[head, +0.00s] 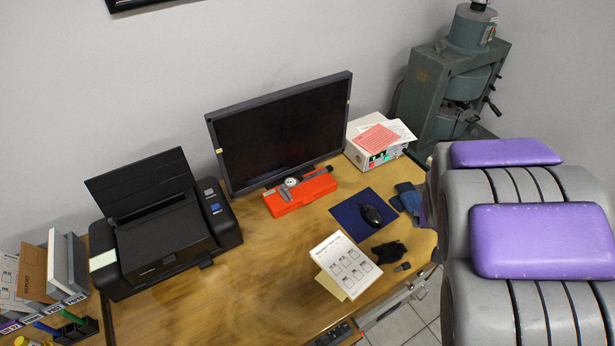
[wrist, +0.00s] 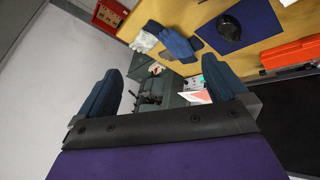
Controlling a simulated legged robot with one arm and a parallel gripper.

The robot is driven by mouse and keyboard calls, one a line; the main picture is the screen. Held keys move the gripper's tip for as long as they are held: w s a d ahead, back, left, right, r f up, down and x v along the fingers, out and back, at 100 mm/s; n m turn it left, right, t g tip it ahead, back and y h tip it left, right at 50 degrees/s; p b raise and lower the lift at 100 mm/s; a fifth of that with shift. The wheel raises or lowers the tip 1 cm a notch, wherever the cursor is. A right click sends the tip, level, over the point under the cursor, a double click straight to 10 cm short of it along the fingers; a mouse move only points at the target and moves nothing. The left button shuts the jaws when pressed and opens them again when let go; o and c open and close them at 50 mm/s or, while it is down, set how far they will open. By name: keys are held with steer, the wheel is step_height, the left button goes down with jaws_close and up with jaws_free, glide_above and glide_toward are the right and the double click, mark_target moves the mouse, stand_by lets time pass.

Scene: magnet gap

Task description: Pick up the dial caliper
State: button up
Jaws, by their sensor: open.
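The dial caliper (head: 291,183) has a round white dial and a dark grey beam. In the head view it lies on top of an orange-red case (head: 302,198) on the desk, in front of the monitor. In the wrist view the case (wrist: 292,53) is at the right edge, cut off by the frame; the caliper is hard to make out there. My gripper (wrist: 163,66) shows in the wrist view with two blue fingers spread wide and nothing between them. It is well apart from the caliper. The head view does not show its fingers clearly.
The monitor (head: 283,128) stands close behind the case. A printer (head: 165,235) is at left, a white box (head: 365,155) at right. A blue mat (head: 350,217) with a mouse (head: 371,215) and a standing card (head: 345,266) are in front. A green press (head: 450,90) stands at back right.

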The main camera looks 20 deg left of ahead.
steer(key=w+a+f+n+t+y+p, duration=0.1)
steer(key=w+a+f+n+t+y, duration=0.15)
steer(key=w+a, duration=0.4)
steer(key=n+y+p, duration=0.4)
steer(key=n+y, duration=0.1)
steer(key=y, duration=0.5)
glide_toward(292, 181)
steer(key=shift+t, duration=0.25)
steer(key=b+x, duration=0.1)
steer(key=x, duration=0.1)
steer(key=b+x, duration=0.1)
steer(key=x, duration=0.2)
steer(key=b+x, duration=0.1)
steer(key=x, duration=0.1)
steer(key=shift+a+f, duration=0.1)
steer(key=shift+f, duration=0.25)
steer(key=shift+c, duration=0.5)
steer(key=c, duration=0.8)
steer(key=shift+o, duration=0.2)
steer(key=shift+r, duration=0.15)
